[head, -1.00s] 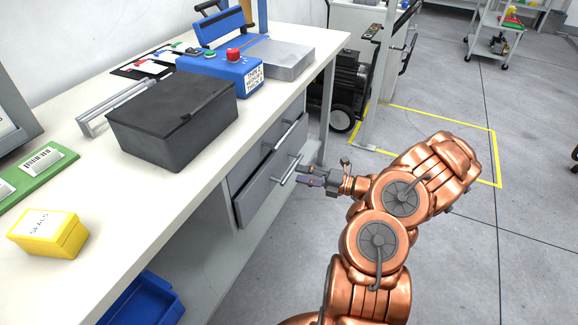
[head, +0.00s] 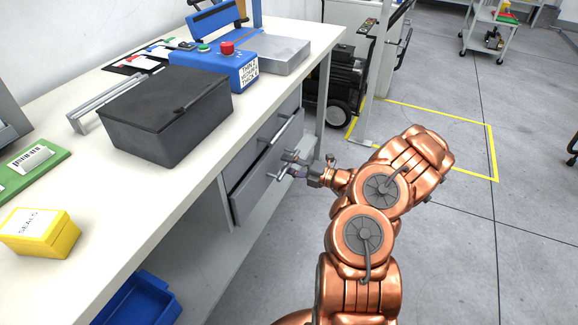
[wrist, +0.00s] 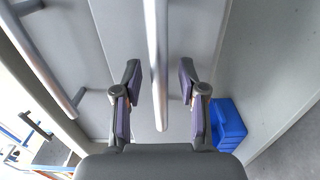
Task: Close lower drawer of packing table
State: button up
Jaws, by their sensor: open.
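The lower drawer (head: 256,188) of the packing table (head: 178,212) has a grey front and seems to stand slightly out from the drawer above. My gripper (head: 288,165) is at its bar handle, open, with fingers pointing toward the drawer front. In the wrist view, the lower drawer's handle (wrist: 155,60) runs between the two spread fingers (wrist: 156,100), with a gap on each side. In the head view, my gripper partly hides this handle.
The upper drawer (head: 277,125) has its own bar handle, also in the wrist view (wrist: 45,60). A blue bin (head: 140,302) sits below the table. A black box (head: 165,115) and a yellow box (head: 40,232) are on top.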

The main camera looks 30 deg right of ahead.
grip_shut()
dwell(0.4)
dwell(0.4)
